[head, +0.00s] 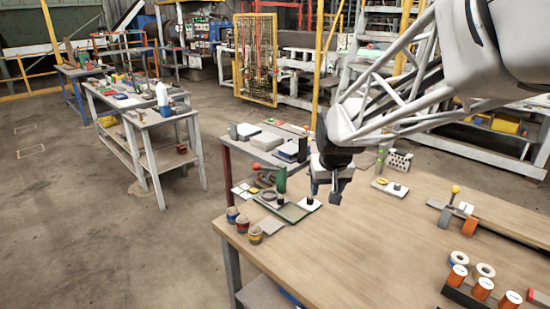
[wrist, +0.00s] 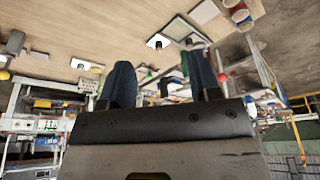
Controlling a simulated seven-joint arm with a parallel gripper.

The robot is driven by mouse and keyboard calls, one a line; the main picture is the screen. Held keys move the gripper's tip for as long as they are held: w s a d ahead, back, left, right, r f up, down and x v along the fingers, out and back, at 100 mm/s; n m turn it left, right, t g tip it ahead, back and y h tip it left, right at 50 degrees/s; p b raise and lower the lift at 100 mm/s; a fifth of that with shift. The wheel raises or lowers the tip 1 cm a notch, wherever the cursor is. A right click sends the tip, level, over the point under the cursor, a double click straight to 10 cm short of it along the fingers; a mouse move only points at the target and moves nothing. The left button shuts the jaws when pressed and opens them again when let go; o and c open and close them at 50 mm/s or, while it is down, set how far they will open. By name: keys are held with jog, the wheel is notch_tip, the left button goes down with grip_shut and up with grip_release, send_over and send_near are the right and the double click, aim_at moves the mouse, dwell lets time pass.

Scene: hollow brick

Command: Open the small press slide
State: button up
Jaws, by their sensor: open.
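My gripper (head: 325,190) hangs open and empty above the far left part of the wooden table (head: 380,262). Its two dark fingers stand apart in the wrist view (wrist: 160,72), with nothing between them. No part is clearly recognisable as the small press slide.
Several small coloured pots (head: 243,224) stand at the table's left corner. Several orange and white spools (head: 481,289) stand at the front right. A green cylinder (head: 281,180) and flat parts lie at the back left. The table's middle is clear.

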jog(key=w+a+f, duration=0.2)
jog(key=w+f, duration=0.2)
jog(key=w, duration=0.4)
jog(key=w+a+f, duration=0.3)
jog(key=w+f, duration=0.1)
jog(key=w, duration=0.4)
jog(key=n, duration=0.1)
send_near(281, 197)
jog(key=f, duration=0.1)
jog(key=shift+s+d+f+t, duration=0.1)
jog(key=shift+d+f+t, duration=0.05)
jog(key=shift+f+t, duration=0.3)
jog(key=shift+x, duration=3.85)
jog(key=shift+s, duration=0.1)
grip_shut()
